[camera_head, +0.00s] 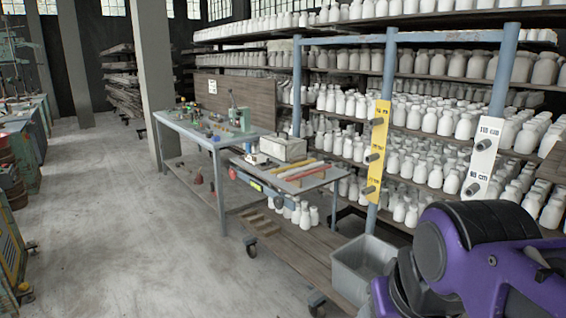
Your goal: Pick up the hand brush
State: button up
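I cannot make out the hand brush for certain in the head view. Several long thin items, yellow and red (303,171), lie on a grey-topped work surface (322,181) in the middle. They are too small to identify as a brush. A pale grey box-like block (283,148) sits behind them on the same surface. My purple and black arm fills the lower right corner. My gripper is not in view.
A long workbench (187,131) with small tools stands left of the work surface. A grey open bin (362,268) sits on a low wheeled wooden platform (298,252), close to my arm. Shelves of white jars (440,122) stand behind. The concrete floor (110,215) is clear at left.

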aim_at(294, 160)
jog(key=z, duration=2.75)
jog(key=u, duration=2.6)
jog(key=i+j+u, duration=0.6)
jog(key=i+u, duration=0.15)
jog(key=i, duration=0.25)
